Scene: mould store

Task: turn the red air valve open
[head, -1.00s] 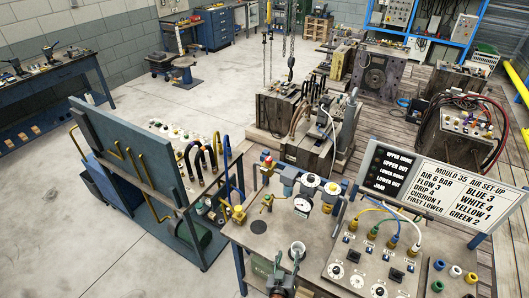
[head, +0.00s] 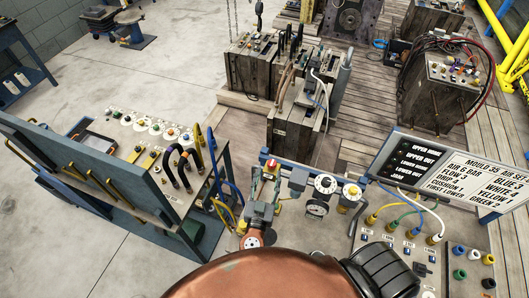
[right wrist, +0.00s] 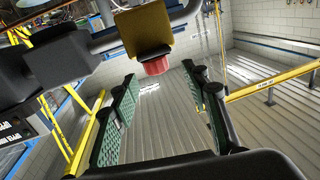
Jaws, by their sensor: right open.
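The red air valve (head: 271,164) stands at the back left edge of the air bench, its red part on top. In the right wrist view its red knob (right wrist: 156,65) shows below a yellowish block, in line with the gap between my fingertips. My right gripper (head: 263,188) is right at the valve and partly covers it in the head view. In the right wrist view its two green-padded fingers (right wrist: 160,78) are apart, with clear space between each pad and the knob. I cannot tell how deep the knob sits between them. My left gripper is not in view.
A set-up board (head: 445,180) and coloured hoses (head: 400,212) are further right. Wooden-sided moulds (head: 297,135) stand behind.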

